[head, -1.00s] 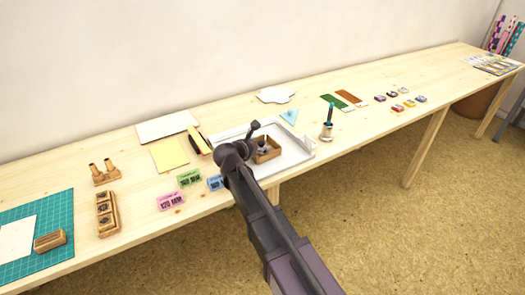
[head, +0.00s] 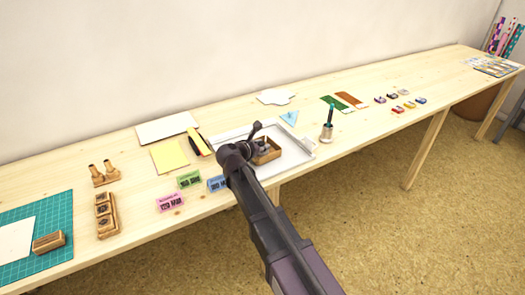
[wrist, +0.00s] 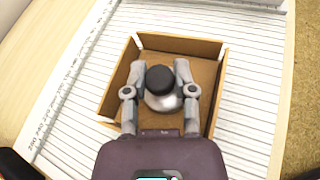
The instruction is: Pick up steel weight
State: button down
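The steel weight (wrist: 163,101) is a silver round body with a black knob on top. In the wrist view it is inside a square brown box, between my two fingers. My gripper (wrist: 159,72) has one finger on each side of the knob, close against it with no clear gap, and looks shut on it. Whether the weight touches the box floor cannot be told. In the head view my gripper (head: 258,139) is over the box, and my arm hides part of the box and most of the weight.
A pen holder (head: 327,133) stands right of the tray. The table behind the tray is mostly clear.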

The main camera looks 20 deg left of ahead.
aim_at(262, 143)
jog(key=shift+r, duration=0.15)
dwell(0.3)
notch_tip(262, 143, up, 3)
jog(key=p, duration=0.3)
jog(key=s+d+r+p, duration=0.1)
jog(key=s, duration=0.7)
jog(key=s+d+p, duration=0.1)
jog(key=s+d, duration=0.1)
jog(key=s, duration=0.5)
jog(key=shift+s+d+r, duration=0.25)
jog(key=shift+s+r, duration=0.1)
